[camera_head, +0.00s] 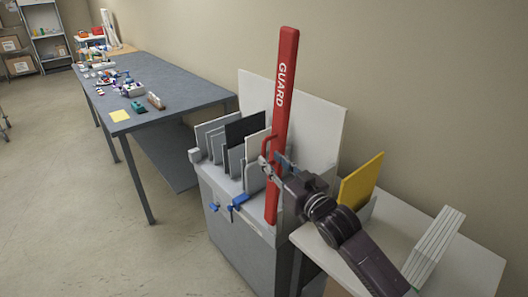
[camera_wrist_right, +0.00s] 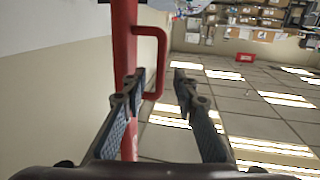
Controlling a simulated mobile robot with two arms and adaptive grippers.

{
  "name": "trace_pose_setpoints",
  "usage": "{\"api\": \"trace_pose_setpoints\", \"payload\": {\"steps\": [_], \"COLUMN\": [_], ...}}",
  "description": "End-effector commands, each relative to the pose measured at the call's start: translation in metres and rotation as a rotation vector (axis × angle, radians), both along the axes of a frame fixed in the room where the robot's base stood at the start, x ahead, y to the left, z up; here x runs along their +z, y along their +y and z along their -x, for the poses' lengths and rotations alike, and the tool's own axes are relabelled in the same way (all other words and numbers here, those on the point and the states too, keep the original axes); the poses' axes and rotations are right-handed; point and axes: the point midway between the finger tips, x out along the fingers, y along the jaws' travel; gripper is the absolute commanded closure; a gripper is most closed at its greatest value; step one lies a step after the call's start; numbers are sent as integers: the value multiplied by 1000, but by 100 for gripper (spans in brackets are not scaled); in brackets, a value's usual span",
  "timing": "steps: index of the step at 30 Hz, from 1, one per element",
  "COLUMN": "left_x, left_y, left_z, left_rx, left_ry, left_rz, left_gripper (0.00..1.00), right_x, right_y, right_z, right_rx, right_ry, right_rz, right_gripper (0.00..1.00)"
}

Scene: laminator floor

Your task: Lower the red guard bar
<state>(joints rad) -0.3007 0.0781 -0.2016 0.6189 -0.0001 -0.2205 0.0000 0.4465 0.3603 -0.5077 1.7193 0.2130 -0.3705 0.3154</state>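The red guard bar (camera_head: 284,95), lettered GUARD, stands nearly upright at the front edge of the grey machine (camera_head: 235,235). A red loop handle (camera_head: 265,143) juts from its side. My right gripper (camera_head: 271,164) is at the bar by the handle, its arm coming in from the lower right. In the right wrist view the fingers (camera_wrist_right: 158,85) are apart. The handle (camera_wrist_right: 161,62) shows between and just beyond the fingertips, and the left finger overlaps the bar (camera_wrist_right: 124,45). I cannot tell whether they touch. My left gripper is not in view.
Grey, black and white panels (camera_head: 245,130) stand in slots on the machine, with blue-handled clamps (camera_head: 238,201) at its front. A yellow panel (camera_head: 360,181) and stacked white boards (camera_head: 435,245) stand on a side table at right. A cluttered grey table (camera_head: 185,92) is at left.

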Motion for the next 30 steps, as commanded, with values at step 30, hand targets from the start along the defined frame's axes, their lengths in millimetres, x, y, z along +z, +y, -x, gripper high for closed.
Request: {"api": "trace_pose_setpoints", "payload": {"steps": [30], "left_x": [14], "left_y": [2], "left_z": [-2], "left_rx": [2], "left_ry": [-2], "left_rz": [-1], "left_gripper": [76], "right_x": [0], "right_y": [22], "right_z": [-46], "right_rx": [0], "right_ry": [0], "right_rz": [1], "right_gripper": [100]}}
